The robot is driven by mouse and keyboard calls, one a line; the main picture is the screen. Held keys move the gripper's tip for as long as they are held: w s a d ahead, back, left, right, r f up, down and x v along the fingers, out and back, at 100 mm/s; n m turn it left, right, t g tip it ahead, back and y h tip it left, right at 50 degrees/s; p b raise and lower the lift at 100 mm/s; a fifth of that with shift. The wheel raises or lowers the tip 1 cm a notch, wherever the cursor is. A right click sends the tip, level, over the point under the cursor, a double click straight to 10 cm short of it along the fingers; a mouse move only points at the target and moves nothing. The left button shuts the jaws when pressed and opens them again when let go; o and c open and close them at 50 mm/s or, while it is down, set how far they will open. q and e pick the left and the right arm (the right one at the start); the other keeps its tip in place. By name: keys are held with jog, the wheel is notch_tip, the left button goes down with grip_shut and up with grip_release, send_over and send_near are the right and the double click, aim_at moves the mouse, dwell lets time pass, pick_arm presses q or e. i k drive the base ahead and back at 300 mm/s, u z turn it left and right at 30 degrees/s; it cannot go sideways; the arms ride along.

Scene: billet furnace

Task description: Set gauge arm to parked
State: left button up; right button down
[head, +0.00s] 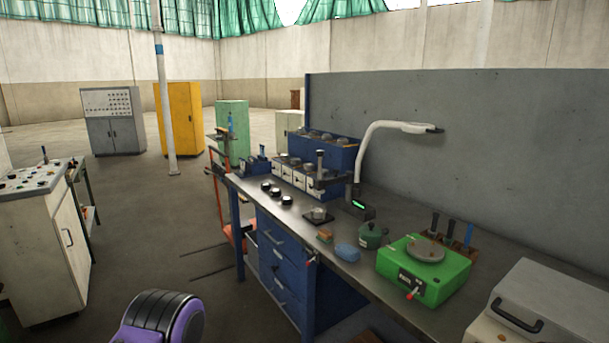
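No part is marked as the gauge arm, and I cannot tell which one it is. A white curved arm (390,128) rises from the back of the workbench and reaches right, ending in a dark tip. A small dark box with a lit green display (359,206) stands by its foot. A green machine (436,277) with a round grey plate on top and a red-tipped lever (413,294) on its front sits at the bench's right part. Neither gripper is in view; only a purple and black part of my arm shows at the bottom.
The workbench (232,181) has blue drawers and holds black round pieces, a blue lump (347,252), a small green pot (372,236) and a rack of handled tools (451,235). A grey-lidded box (550,300) is at right. A control cabinet (45,250) stands left, with open floor between.

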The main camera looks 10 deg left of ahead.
aim_at(348, 178)
jog(key=u, duration=0.75)
jog(key=i, duration=0.45)
